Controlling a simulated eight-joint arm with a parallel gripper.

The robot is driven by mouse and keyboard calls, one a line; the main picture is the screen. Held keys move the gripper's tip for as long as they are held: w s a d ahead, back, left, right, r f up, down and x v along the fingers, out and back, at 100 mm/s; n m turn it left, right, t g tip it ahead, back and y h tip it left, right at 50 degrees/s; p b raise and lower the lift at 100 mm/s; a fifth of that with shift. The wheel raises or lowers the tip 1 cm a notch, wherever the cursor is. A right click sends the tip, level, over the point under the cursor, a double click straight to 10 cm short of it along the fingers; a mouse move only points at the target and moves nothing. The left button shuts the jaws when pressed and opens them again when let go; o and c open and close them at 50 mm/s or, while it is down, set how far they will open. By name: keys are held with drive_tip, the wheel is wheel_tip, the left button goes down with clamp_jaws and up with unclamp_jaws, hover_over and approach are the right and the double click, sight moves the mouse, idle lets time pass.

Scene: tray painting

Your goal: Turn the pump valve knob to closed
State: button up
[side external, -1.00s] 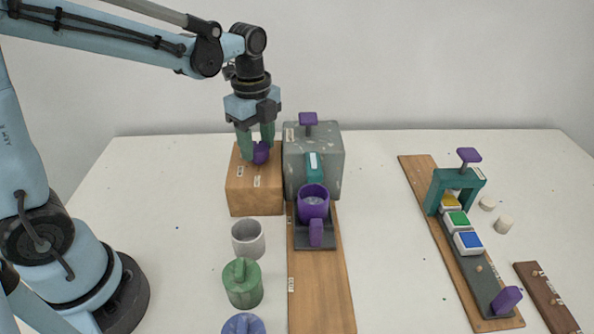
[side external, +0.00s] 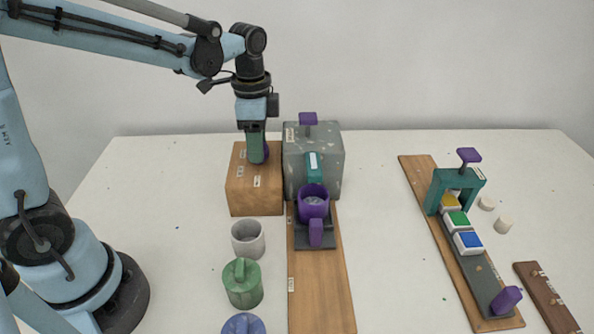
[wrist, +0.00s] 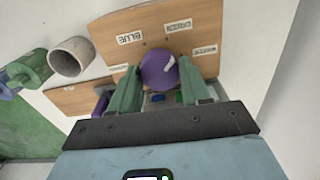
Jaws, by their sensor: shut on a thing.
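The purple valve knob (side external: 266,152) sits on top of the wooden block (side external: 254,190) at the back. In the wrist view the round knob (wrist: 158,71) carries a white pointer mark on its upper right, aimed roughly at the GREEN label (wrist: 178,26). A BLUE label (wrist: 130,38) lies to the left and a WATER label (wrist: 205,50) to the right. A smaller label (wrist: 118,69) at the left is too blurred to read. My gripper (side external: 257,158) is shut on the knob, one green finger on each side in the wrist view.
A grey pump box (side external: 328,155) with a teal spout stands right beside the block. A purple cup (side external: 313,203) stands below the spout. A grey cup (side external: 248,240) and a green lidded pot (side external: 243,284) stand in front. A teal frame (side external: 459,180) is far right.

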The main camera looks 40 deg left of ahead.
drive_tip(key=n, duration=1.3)
drive_tip(key=shift+n, duration=0.4)
drive_tip(key=n, duration=1.3)
drive_tip(key=shift+n, duration=0.4)
drive_tip(key=o, duration=1.1)
drive_tip(key=shift+c, duration=0.2)
drive_tip(key=shift+r, duration=0.1)
wheel_tip(320, 180, up, 12)
